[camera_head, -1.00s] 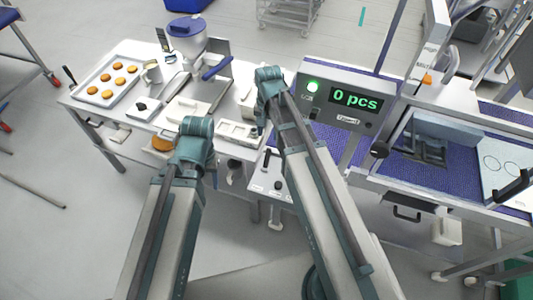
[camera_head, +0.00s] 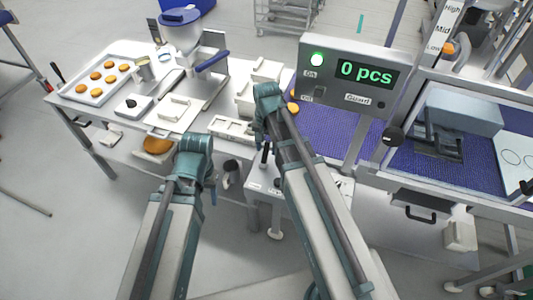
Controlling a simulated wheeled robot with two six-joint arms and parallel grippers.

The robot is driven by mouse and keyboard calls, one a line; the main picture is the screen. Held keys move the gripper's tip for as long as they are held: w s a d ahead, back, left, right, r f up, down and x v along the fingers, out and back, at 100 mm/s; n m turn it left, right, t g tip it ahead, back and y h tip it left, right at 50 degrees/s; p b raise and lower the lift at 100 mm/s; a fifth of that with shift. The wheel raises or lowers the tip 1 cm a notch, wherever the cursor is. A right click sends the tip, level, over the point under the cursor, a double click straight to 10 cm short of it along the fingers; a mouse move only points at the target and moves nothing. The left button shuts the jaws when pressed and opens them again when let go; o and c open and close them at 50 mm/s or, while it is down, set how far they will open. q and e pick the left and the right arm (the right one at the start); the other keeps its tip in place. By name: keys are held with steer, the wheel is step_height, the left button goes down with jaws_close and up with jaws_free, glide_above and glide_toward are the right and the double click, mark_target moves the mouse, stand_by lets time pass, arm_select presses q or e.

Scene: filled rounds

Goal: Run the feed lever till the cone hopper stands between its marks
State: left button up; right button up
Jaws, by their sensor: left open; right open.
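A small dark-knobbed lever (camera_head: 265,156) stands on a low white box near my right arm. I cannot tell which lever is the feed lever. My two arms rise from the bottom, their teal joints over the table's front edge and left of the panel. Neither gripper's fingers show.
A tray (camera_head: 72,97) of orange rounds is at left. White moulds (camera_head: 172,109) lie on the table. A panel (camera_head: 322,78) reads "0 pcs" with a green light. A blue belt (camera_head: 330,130) runs right. The High/Mid/Low post (camera_head: 447,22) has an orange marker near Low.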

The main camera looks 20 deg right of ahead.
steer(key=shift+f, duration=0.25)
jaws_close()
stand_by(1.4)
